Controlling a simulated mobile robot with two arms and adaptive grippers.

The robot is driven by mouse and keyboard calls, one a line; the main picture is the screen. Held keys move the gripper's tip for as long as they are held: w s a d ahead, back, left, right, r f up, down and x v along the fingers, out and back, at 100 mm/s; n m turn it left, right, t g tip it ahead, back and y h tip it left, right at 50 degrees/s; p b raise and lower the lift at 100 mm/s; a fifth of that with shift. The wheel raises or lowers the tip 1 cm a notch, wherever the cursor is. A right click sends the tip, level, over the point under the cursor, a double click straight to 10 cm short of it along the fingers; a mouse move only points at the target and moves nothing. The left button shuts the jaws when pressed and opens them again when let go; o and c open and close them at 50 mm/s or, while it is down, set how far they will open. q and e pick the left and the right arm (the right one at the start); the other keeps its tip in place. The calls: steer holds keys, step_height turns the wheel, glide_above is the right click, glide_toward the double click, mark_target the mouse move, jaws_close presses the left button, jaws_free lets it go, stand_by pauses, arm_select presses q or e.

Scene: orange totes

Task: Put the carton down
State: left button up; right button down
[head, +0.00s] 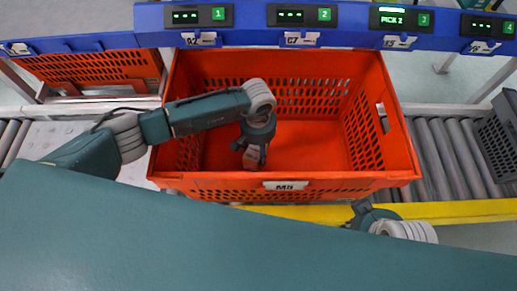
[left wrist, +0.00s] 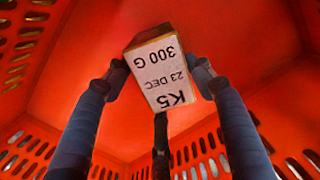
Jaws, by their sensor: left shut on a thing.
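My left gripper (head: 255,157) reaches down inside the orange tote (head: 290,186) labelled M5, near the middle of the tote. In the head view the gripper mostly hides the carton. I cannot tell whether the carton touches the tote floor. My right gripper (head: 361,211) shows in part outside the tote, at its front right; its fingers are unclear.
The tote is otherwise empty where I see it, with bare floor right of the gripper. A blue rail (head: 350,32) with numbered displays runs behind; display 3 (head: 402,18) is lit and reads PICK 2. Roller conveyors (head: 445,155) flank the tote. A yellow beam (head: 450,212) runs in front.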

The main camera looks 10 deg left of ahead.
arm_select(q)
steer(key=shift+f+b, duration=0.35)
steer(key=shift+b, duration=0.1)
steer(key=o, duration=1.4)
steer(key=shift+r, duration=0.1)
arm_select(e)
steer(key=shift+s, duration=0.1)
arm_select(q)
steer(key=shift+r+p, duration=0.2)
steer(key=shift+p, duration=0.15)
step_height(320, 180, up, 11)
steer(key=shift+f+p, duration=0.1)
steer(key=shift+p, duration=0.95)
steer(key=shift+s+r, duration=0.1)
steer(key=shift+r, duration=0.65)
arm_select(e)
steer(key=s+x, duration=0.1)
steer(key=x, duration=0.6)
steer(key=shift+f+g, duration=0.2)
steer(key=shift+g, duration=0.1)
steer(key=shift+w+a, duration=0.1)
